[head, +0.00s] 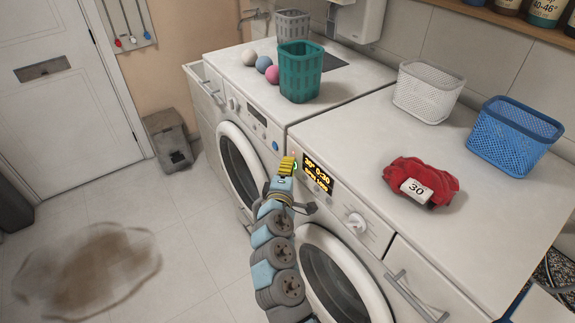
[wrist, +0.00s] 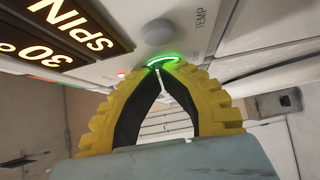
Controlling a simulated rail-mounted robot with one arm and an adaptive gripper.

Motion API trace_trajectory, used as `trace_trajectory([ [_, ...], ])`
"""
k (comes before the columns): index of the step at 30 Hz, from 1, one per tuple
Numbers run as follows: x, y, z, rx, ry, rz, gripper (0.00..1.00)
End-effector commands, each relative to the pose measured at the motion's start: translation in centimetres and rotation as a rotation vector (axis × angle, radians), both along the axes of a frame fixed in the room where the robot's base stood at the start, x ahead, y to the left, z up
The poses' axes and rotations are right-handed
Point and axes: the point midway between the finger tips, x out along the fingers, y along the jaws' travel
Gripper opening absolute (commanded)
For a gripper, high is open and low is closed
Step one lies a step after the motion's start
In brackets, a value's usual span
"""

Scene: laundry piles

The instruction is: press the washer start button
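The right-hand front-loading washer (head: 375,255) has a lit display (head: 318,174) with yellow text, including "30°" and "0:30". A button with a glowing green ring (wrist: 163,60) sits on its panel, beside the display and a grey round knob or button (wrist: 159,32). My gripper (head: 289,160) is at the panel, left of the display. In the wrist view, the yellow fingers of my gripper (wrist: 159,72) come together at the tips, right at the green ring, and hold nothing. The fingertips hide part of the button. I cannot tell whether they touch it.
A second machine (head: 240,165) stands to the left. On top are a green basket (head: 300,72), several balls, a red folded cloth (head: 418,176) tagged "30", a white basket (head: 428,92) and a blue basket (head: 513,135). A brown puddle (head: 90,268) lies on the otherwise open floor.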

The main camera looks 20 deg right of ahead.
Motion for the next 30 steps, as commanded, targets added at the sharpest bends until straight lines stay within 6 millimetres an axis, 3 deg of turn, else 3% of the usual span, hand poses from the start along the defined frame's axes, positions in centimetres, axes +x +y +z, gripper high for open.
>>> trace_trajectory([
  [5, -0.3, 1.1, -0.1, -0.001, 0.0, -0.001, 0.0],
  [10, -1.1, 3.7, -0.3, 0.0, 0.0, -0.003, 0.0],
  [30, -8.2, 8.1, -0.1, -0.001, 0.002, -0.005, 0.0],
])
